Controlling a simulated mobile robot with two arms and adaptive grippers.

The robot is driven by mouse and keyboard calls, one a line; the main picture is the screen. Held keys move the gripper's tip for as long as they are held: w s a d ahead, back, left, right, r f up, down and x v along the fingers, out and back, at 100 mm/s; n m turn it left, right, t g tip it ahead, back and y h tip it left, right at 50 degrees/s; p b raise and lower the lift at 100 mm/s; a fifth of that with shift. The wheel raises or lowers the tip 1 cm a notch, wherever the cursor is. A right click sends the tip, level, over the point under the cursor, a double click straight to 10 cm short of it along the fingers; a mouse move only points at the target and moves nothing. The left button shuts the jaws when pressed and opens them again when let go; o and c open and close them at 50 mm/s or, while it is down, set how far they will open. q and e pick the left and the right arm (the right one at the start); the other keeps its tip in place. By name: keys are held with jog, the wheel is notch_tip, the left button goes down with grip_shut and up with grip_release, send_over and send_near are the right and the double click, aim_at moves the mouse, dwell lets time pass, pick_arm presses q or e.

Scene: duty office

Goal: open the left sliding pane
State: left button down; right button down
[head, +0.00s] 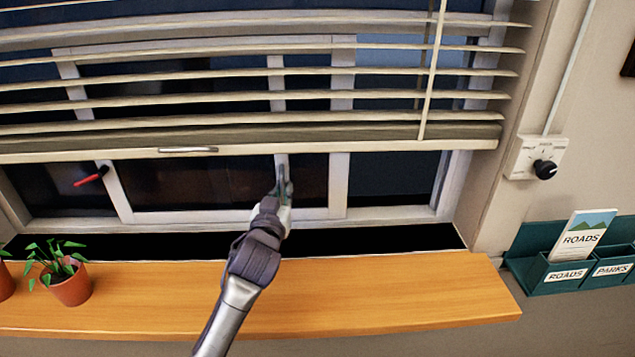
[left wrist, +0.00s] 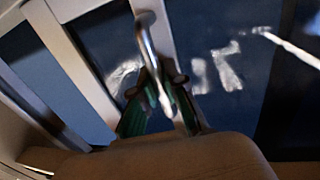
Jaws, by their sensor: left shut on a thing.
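The left sliding pane (head: 190,216) is white-framed with dark glass, below the raised part of the blind. Its left upright stands clear of the window's left jamb, with a dark gap between. Its right upright (head: 281,165) is just left of another white upright (head: 339,185). My left gripper (head: 284,188) is at the lower part of that right upright. In the left wrist view, its green-padded fingers (left wrist: 158,108) are shut on a curved metal handle (left wrist: 148,50). The fingers partly hide the handle. My right gripper is not in view.
A slatted blind (head: 250,138) hangs over the upper window. A wooden sill (head: 390,290) runs below, with a potted plant (head: 70,285) at left. A red lever (head: 90,177) shows at left. A dial (head: 544,168) and a teal leaflet holder (head: 530,270) are on the right wall.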

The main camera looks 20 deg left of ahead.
aim_at(271, 183)
pick_arm(q)
jog(key=shift+s+a+p, duration=0.15)
jog(key=shift+s+a, duration=0.15)
jog(key=shift+a, duration=0.6)
jog(key=shift+s+a+p, duration=0.15)
jog(key=shift+s+a, duration=0.1)
jog(key=shift+a, duration=0.6)
jog(key=c, duration=1.2)
grip_release()
